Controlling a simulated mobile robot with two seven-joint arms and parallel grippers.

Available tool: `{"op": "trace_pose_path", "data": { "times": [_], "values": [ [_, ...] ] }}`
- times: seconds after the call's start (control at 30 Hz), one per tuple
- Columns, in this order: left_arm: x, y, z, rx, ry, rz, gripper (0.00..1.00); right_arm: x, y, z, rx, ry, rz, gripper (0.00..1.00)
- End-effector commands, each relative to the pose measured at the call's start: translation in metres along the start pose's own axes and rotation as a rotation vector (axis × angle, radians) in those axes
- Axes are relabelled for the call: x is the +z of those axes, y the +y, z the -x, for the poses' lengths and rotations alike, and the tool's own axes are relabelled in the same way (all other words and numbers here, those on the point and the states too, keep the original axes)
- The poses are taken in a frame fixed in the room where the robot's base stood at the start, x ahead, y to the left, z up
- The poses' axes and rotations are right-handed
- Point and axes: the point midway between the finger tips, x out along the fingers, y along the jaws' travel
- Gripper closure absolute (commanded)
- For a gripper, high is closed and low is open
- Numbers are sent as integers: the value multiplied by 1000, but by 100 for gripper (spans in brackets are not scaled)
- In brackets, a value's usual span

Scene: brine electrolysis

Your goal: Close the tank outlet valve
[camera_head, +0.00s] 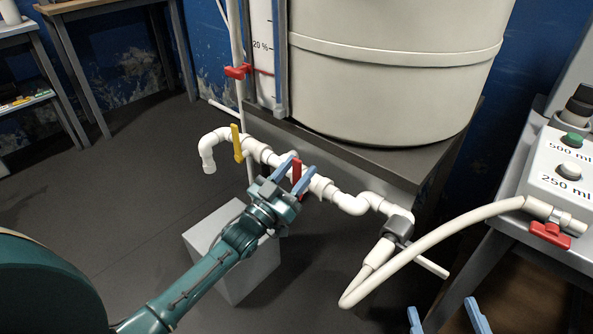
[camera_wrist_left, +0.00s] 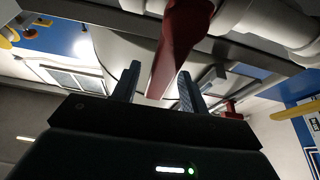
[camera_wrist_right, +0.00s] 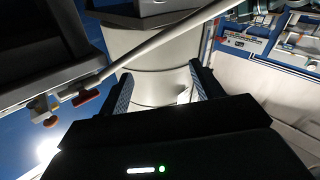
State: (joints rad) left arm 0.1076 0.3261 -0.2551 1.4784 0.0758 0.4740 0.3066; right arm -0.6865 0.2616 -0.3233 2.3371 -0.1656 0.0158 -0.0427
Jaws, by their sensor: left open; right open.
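A red valve handle (camera_head: 297,174) stands up from the white pipe below the large cream tank (camera_head: 400,75). I take it to be the outlet valve. My left gripper (camera_head: 297,168) is open with its two blue fingers on either side of this handle. In the left wrist view the red handle (camera_wrist_left: 180,45) reaches down between the open fingers (camera_wrist_left: 156,82), apparently with a gap on each side. My right gripper (camera_head: 443,309) is open and empty at the bottom right, away from the pipes. Its open fingers (camera_wrist_right: 160,80) also show in the right wrist view.
A yellow handle (camera_head: 237,143) sits on the same pipe to the left, and another red handle (camera_head: 237,72) on the upright pipe. A cream hose (camera_head: 430,233) curves to the dispenser box (camera_head: 560,170) on the right, with a red handle (camera_head: 550,234). A pale block (camera_head: 235,260) stands below my left arm.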

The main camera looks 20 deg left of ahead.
Motion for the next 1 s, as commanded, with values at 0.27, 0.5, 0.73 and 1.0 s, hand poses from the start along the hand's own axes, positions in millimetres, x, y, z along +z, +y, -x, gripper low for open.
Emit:
{"op": "trace_pose_path", "data": {
  "times": [0.27,0.5,0.73,1.0],
  "values": [
    [0,0,24,0,-5,0,56,-1,1,0,-1,-20,-5,35],
    [0,0,78,0,-5,1,56,1,4,0,1,-82,-20,35],
    [0,0,118,0,-3,-1,56,2,6,2,6,-120,-36,35],
    [0,0,132,0,0,0,56,5,5,4,9,-140,-45,35]
  ]
}}
